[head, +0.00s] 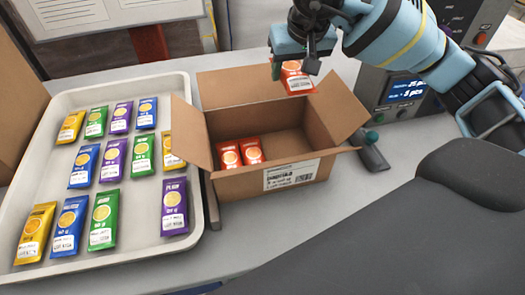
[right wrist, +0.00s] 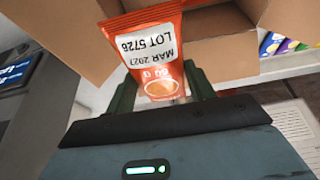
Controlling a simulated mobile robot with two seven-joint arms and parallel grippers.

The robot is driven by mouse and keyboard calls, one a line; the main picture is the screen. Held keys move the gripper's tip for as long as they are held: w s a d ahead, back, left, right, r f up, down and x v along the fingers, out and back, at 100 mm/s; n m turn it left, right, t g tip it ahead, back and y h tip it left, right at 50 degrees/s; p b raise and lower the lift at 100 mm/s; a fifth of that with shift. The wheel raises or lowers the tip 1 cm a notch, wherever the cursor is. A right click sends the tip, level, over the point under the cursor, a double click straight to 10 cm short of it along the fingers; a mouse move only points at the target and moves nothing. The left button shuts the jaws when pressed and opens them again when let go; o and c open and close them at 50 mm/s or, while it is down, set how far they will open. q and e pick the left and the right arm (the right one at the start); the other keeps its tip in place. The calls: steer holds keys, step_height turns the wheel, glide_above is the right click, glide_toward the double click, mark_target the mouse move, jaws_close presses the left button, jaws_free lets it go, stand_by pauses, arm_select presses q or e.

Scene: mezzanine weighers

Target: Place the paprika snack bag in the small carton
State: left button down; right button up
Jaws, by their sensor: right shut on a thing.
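An orange-red snack bag (head: 297,77), which I take to be the paprika one, hangs above the back of the small open carton (head: 238,186). My right gripper (head: 290,64) is shut on it. In the right wrist view the bag (right wrist: 155,50) sits between the fingers of the gripper (right wrist: 163,95), its label reading LOT 5726 and MAR 2027. Inside the carton, two similar orange-red bags (head: 240,153) stand side by side at the front left. The carton's flaps are spread open. My left gripper is not in view.
A white tray (head: 190,236) left of the carton holds several yellow, green, purple and blue bags. A weigher with a lit display (head: 406,89) stands at the back right. The right part of the carton's inside is free.

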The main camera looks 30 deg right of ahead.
mark_target(300, 81)
steer(key=shift+s+f, duration=0.15)
steer(key=shift+f, duration=0.2)
step_height(300, 81, down, 9)
stand_by(0.4)
steer(key=shift+f, duration=0.35)
steer(key=o, duration=1)
steer(key=shift+r, duration=0.1)
steer(key=v, duration=1.2)
steer(key=shift+r+p, duration=0.1)
steer(key=shift+p, duration=0.3)
